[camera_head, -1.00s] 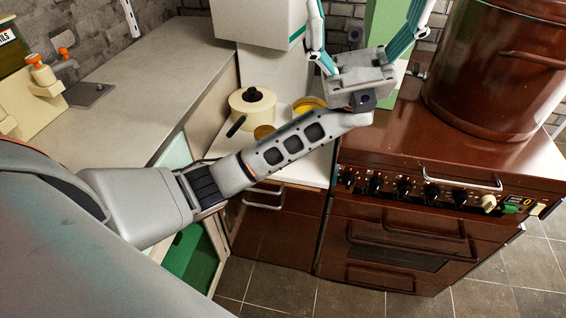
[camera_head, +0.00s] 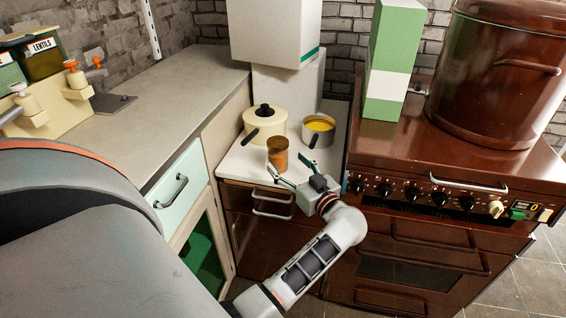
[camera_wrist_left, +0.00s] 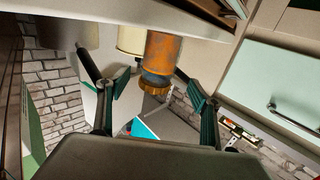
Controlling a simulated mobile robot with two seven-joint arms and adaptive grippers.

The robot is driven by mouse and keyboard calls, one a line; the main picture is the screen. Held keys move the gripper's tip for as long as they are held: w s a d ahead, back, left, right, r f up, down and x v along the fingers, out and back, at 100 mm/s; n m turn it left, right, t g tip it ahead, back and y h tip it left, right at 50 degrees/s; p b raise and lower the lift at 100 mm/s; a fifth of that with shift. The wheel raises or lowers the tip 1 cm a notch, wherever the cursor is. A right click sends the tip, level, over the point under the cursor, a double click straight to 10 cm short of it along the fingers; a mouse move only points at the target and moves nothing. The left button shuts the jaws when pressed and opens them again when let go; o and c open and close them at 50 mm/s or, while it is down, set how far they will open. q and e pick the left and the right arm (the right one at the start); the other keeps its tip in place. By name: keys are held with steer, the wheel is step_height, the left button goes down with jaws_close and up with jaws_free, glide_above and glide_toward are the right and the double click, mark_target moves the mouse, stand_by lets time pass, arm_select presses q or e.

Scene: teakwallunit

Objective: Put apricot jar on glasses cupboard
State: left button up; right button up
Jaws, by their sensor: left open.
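The apricot jar (camera_head: 277,151) is a small orange-brown jar standing upright near the front of the white counter between the long worktop and the stove. My left gripper (camera_head: 287,166) is open and empty, just in front of the jar, with its fingers pointing toward it. I cannot tell which unit is the glasses cupboard. My right gripper is not in view.
A cream lidded pot (camera_head: 265,124) and a grey pan with yellow contents (camera_head: 318,131) stand behind the jar. A brown stove (camera_head: 420,165) with a large brown pot (camera_head: 500,75) and a green-and-white box (camera_head: 394,60) is at the right. The grey worktop (camera_head: 180,95) has clear room.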

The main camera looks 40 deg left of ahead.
mark_target(283, 159)
arm_select(q)
steer(key=x, duration=0.2)
steer(key=b+x, duration=0.1)
steer(key=x, duration=0.3)
steer(key=shift+w+a+f, duration=0.15)
steer(key=shift+w+f, duration=0.05)
steer(key=shift+f, duration=0.15)
steer(key=shift+w+a+r, duration=0.1)
steer(key=shift+a, duration=0.25)
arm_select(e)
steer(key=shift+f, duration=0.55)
arm_select(q)
steer(key=shift+r, duration=0.1)
steer(key=c, duration=1.7)
step_height(283, 159, up, 8)
steer(key=shift+f+p, duration=0.15)
steer(key=shift+p, duration=0.95)
steer(key=shift+c, duration=0.2)
step_height(283, 159, up, 12)
steer(key=p, duration=0.3)
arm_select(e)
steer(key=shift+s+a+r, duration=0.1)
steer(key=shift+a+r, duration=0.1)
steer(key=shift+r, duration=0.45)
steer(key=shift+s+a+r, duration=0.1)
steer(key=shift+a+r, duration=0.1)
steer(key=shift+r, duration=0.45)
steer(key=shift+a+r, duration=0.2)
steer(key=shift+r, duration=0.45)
